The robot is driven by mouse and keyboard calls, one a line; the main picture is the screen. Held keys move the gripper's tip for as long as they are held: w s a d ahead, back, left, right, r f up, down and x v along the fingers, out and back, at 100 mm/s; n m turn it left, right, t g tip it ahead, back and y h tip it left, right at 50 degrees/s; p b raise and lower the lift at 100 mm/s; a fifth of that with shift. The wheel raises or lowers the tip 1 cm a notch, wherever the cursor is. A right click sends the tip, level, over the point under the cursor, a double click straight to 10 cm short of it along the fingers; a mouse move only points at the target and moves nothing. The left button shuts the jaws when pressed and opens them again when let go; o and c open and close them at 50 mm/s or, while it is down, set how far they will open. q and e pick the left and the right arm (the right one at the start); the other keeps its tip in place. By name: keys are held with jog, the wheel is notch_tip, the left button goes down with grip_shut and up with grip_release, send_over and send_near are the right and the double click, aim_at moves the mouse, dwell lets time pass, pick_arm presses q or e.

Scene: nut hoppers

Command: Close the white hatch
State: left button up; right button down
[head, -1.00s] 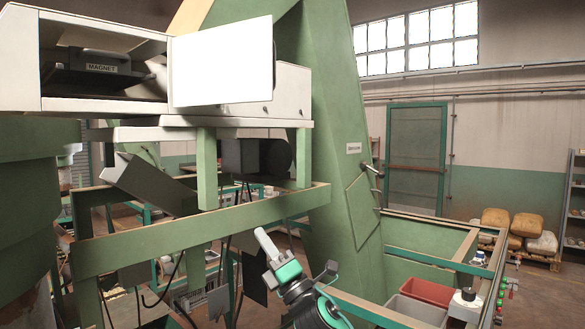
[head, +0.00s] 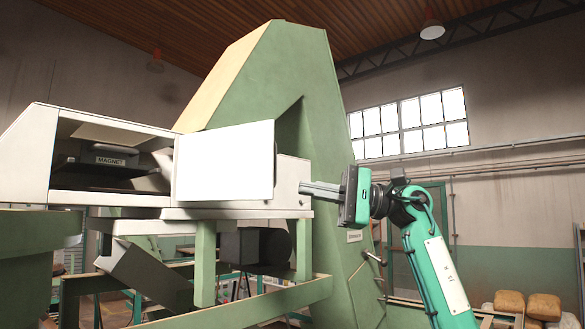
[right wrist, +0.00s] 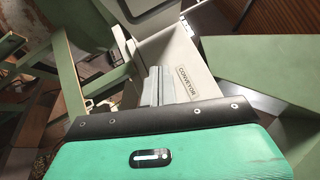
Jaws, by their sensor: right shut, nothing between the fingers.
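The white hatch (head: 224,161) is a flat panel standing swung open at the right side of the opening in the white housing (head: 110,199). The dark opening, with a part labelled MAGNET (head: 112,160) inside, is uncovered. My right gripper (head: 304,187) is shut and empty, its fingers pointing left at the right end of the housing, just right of the hatch. I cannot tell whether the fingertips touch the housing. In the right wrist view the shut fingers (right wrist: 157,84) lie in front of a pale surface labelled CONVEYOR. My left gripper is not in view.
A tall green machine frame (head: 335,130) rises behind the housing. Green posts and rails (head: 205,265) stand below it. A grey chute (head: 145,272) slopes under the housing. The space to the right, before the wall and windows, looks open.

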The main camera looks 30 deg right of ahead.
jog(key=s+d+r+n+t+h, duration=0.1)
jog(key=s+d+r+n+h, duration=0.15)
jog(key=s+d+r, duration=0.2)
jog(key=w+a+p, duration=0.2)
jog(key=a+p, duration=0.4)
jog(key=a, duration=0.4)
jog(key=shift+w+a+f+m, duration=0.2)
jog(key=shift+w+f+m, duration=0.05)
jog(key=shift+f+m, duration=0.2)
jog(key=shift+s, duration=0.15)
